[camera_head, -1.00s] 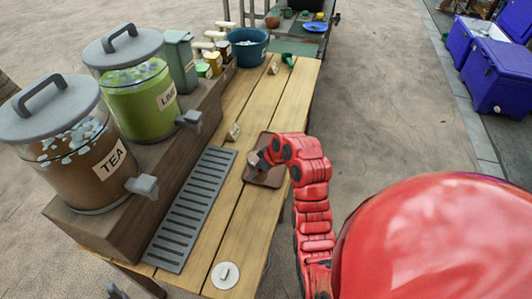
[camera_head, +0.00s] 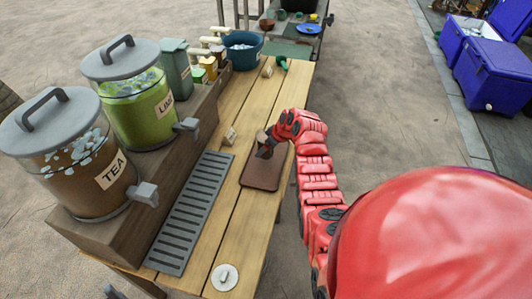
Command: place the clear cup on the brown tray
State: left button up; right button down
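The brown tray (camera_head: 262,176) lies flat on the wooden table, right of the grey drip grate. My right gripper (camera_head: 264,151) points down over the tray's far end. A small beige shape (camera_head: 262,137) shows right beside the gripper; I cannot tell what it is. I cannot make out a clear cup; at this size it may be hidden by the gripper or blend into the tray. The near part of the tray looks bare. Whether the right gripper's fingers are open or shut is too small to tell. I do not see my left gripper.
Two dispensers, TEA (camera_head: 84,168) and LIME (camera_head: 137,105), stand on a wooden riser at left. The grey grate (camera_head: 190,212) runs alongside. A small beige block (camera_head: 230,136), a blue tub (camera_head: 243,52) and a white disc (camera_head: 224,277) are on the table.

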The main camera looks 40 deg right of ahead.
aim_at(266, 153)
notch_tip(266, 153, down, 3)
jog(key=shift+r+p, duration=0.1)
jog(key=shift+p, duration=0.6)
jog(key=shift+f, duration=0.4)
jog(key=shift+f, duration=0.2)
grip_release()
jog(key=shift+r, duration=0.25)
jog(key=b+v, duration=0.2)
jog(key=v, duration=1)
